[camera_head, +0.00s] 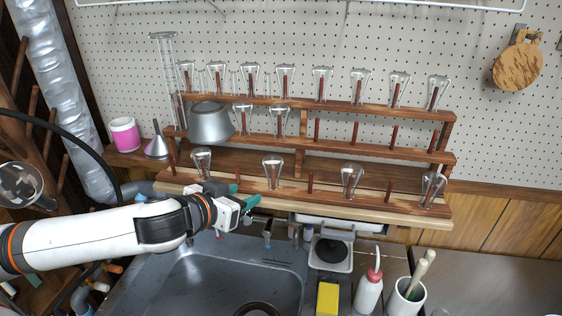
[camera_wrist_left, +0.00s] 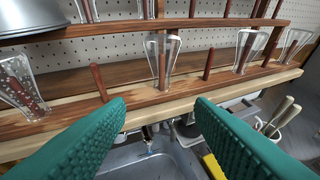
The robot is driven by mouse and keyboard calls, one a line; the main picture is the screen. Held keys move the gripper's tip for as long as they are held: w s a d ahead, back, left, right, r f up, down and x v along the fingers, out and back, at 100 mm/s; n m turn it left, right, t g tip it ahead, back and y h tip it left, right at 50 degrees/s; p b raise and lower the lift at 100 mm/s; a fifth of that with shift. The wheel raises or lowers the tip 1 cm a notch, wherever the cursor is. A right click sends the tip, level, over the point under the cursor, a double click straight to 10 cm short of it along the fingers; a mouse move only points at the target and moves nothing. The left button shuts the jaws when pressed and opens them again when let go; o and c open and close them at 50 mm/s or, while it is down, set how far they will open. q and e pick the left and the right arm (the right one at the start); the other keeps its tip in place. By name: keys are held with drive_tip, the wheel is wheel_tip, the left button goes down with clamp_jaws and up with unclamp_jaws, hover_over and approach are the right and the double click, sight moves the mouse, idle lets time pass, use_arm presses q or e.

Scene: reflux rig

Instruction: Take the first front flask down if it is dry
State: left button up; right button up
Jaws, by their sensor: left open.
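The first front flask (camera_head: 202,158) is upside down over a peg at the left end of the rack's front row. In the left wrist view this flask (camera_wrist_left: 20,90) is at the left edge, with pale specks like droplets on its glass. The second front flask (camera_head: 274,170) hangs clear-looking on its peg; it also shows in the left wrist view (camera_wrist_left: 161,60). My left gripper (camera_head: 243,195) is open and empty in front of the rack, between these two flasks. Its green fingers (camera_wrist_left: 160,112) touch nothing. My right gripper is out of view.
The wooden rack (camera_head: 300,189) has more inverted flasks and bare pegs on several tiers. A grey metal funnel-like vessel (camera_head: 210,124) sits on the middle tier. Below are the sink (camera_head: 215,275), a yellow sponge (camera_head: 327,298), a wash bottle (camera_head: 369,292) and a brush cup (camera_head: 405,297).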

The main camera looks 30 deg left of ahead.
sight(270, 184)
use_arm(q)
drive_tip(key=p+x, duration=0.2)
drive_tip(key=x, duration=0.4)
drive_tip(key=shift+w+r, duration=0.1)
drive_tip(key=shift+w, duration=0.05)
drive_tip(key=shift+w+p, duration=0.2)
drive_tip(key=shift+p, duration=0.1)
drive_tip(key=p+x, duration=0.2)
drive_tip(key=x, duration=0.2)
drive_tip(key=shift+w+d, duration=0.2)
drive_tip(key=shift+w, duration=0.25)
drive_tip(key=shift+s, duration=0.1)
drive_tip(key=shift+c, duration=0.9)
drive_tip(key=c, duration=0.9)
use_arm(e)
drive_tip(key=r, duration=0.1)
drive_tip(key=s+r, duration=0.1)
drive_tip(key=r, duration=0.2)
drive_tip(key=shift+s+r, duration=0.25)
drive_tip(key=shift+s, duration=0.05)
